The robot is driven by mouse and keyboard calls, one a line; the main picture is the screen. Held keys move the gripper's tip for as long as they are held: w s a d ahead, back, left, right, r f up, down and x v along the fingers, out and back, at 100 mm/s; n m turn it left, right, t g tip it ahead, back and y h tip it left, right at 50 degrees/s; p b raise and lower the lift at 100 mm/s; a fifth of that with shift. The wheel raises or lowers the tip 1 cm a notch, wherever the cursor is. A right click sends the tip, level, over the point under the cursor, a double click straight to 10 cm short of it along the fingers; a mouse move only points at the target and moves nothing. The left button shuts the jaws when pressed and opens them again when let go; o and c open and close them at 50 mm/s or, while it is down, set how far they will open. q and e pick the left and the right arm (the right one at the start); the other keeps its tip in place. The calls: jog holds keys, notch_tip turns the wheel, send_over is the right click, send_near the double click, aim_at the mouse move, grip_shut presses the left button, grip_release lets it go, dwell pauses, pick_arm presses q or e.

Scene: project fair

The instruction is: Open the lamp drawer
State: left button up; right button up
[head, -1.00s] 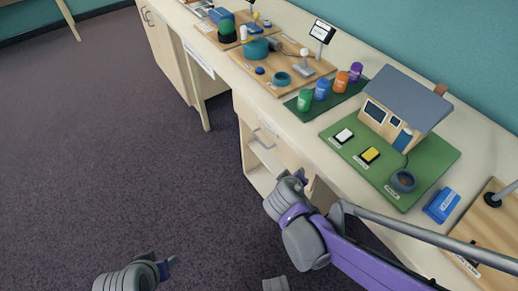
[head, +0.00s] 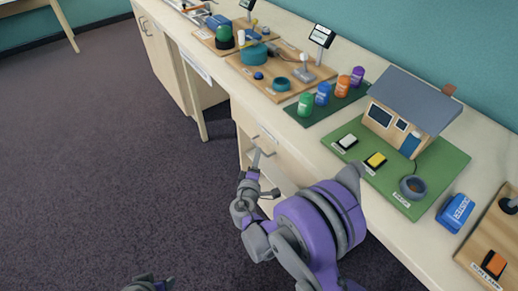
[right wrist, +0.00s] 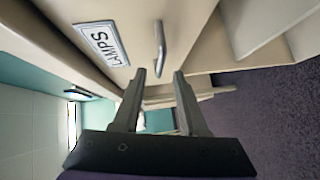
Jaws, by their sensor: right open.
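The lamp drawer (right wrist: 125,30) has a pale front with a "LAMPS" label (right wrist: 102,43) and a grey bar handle (right wrist: 160,45). It appears shut. In the head view the drawer (head: 268,140) is under the counter, partly hidden by my right arm. My right gripper (head: 266,172) is open and empty, just in front of and below the handle. In the right wrist view the handle lies beyond the gap between the fingertips (right wrist: 159,76), not visibly between them. My left gripper (head: 150,285) is mostly cut off at the bottom edge; its jaws cannot be judged.
An open shelf (head: 275,177) lies below the drawer. The counter above holds a model house (head: 405,105) on a green board (head: 440,165), several coloured cans and a blue duster box (head: 455,212). The dark floor (head: 90,160) at left is clear.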

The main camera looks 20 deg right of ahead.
jog(key=x, duration=0.5)
jog(key=shift+w+d, duration=0.15)
jog(key=shift+w, duration=0.05)
grip_shut()
dwell(1.2)
